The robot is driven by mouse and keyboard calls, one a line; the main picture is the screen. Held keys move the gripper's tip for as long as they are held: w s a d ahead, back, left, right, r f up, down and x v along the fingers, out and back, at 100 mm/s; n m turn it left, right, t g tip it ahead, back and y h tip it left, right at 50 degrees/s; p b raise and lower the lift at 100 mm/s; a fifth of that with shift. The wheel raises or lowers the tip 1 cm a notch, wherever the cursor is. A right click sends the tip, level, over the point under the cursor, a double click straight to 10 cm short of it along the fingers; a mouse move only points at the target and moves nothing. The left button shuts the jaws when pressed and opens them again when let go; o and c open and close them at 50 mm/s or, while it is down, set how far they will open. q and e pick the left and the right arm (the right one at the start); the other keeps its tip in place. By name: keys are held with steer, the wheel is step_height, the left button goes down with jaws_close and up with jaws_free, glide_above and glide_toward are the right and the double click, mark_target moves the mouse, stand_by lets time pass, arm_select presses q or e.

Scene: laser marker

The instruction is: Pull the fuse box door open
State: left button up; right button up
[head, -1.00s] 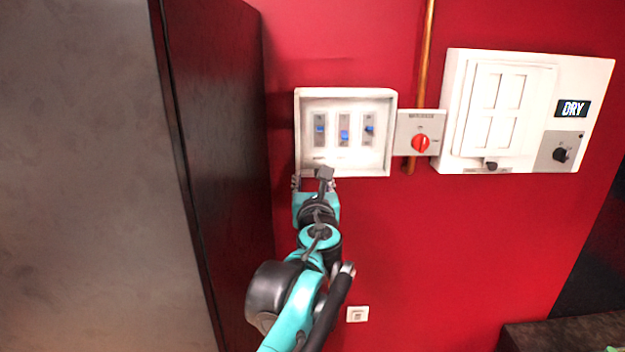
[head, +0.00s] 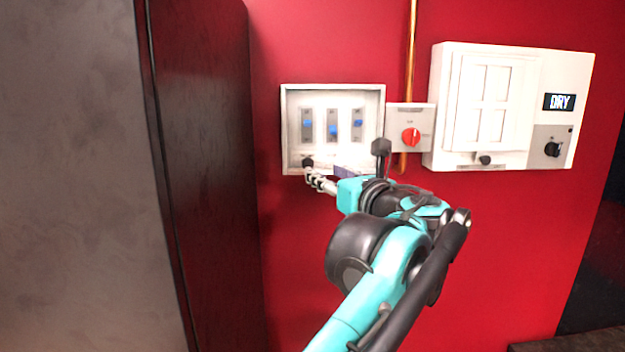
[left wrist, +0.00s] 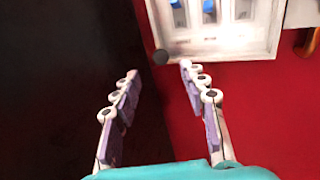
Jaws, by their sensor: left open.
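The fuse box (head: 287,125) is a white box on the red wall, with several blue switches (head: 333,128) visible inside it. Its door looks clear and seems shut flush; the pane itself is hard to make out. A dark round knob (head: 308,162) sits at its lower left corner, and also shows in the left wrist view (left wrist: 160,57). My left gripper (head: 312,176) comes from the lower right, its fingertips just below the knob. In the left wrist view the gripper (left wrist: 160,70) is open, and the knob lies just beyond the gap between its fingertips. My right gripper is not in view.
A tall dark cabinet (head: 205,150) stands close on the left. A red rotary switch (head: 411,137) on a grey plate and a copper pipe (head: 411,45) are right of the box. A larger white panel (head: 440,110) hangs further right. The wall below is clear.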

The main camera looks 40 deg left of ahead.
mark_target(309, 163)
arm_select(q)
steer(key=x, duration=0.7)
steer(key=shift+a+p, duration=0.1)
steer(key=shift+p, duration=0.3)
jaws_close()
